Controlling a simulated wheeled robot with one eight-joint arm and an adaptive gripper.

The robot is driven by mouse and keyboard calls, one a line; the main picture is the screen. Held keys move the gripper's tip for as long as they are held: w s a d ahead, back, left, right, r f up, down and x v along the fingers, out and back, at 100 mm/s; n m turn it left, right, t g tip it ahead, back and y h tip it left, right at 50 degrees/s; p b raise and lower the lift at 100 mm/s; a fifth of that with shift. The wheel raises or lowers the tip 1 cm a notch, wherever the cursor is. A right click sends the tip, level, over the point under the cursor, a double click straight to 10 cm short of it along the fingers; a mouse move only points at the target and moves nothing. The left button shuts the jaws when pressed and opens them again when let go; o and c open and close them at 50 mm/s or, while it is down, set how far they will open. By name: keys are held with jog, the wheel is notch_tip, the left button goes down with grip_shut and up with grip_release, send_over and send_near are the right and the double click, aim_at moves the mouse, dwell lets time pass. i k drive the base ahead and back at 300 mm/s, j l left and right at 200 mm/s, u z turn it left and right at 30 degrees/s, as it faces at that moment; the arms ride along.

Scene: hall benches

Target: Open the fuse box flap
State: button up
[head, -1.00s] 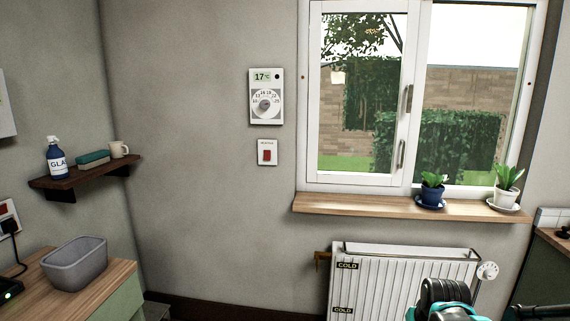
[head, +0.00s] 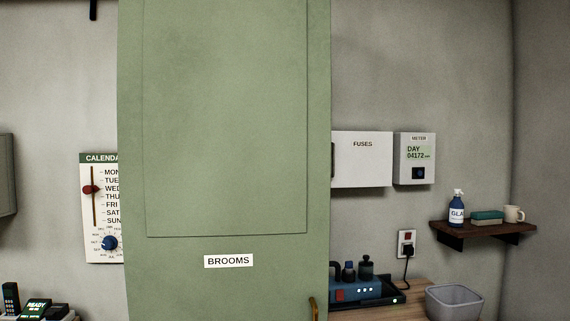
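The fuse box (head: 362,163) is a white box labelled FUSES on the grey wall, right of the green cupboard. Its front flap looks shut. A dark strip shows at its left edge, next to the cupboard, which may hide part of that side. My gripper is not in the head view now.
The tall green BROOMS cupboard (head: 227,130) fills the middle and stands nearer than the fuse box. A METER box (head: 415,158) hangs right of the fuse box. Below are a blue device (head: 368,288), a socket with plug (head: 406,244) and a grey bin (head: 454,302).

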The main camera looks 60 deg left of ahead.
aim_at(359, 159)
jog(key=u, duration=2)
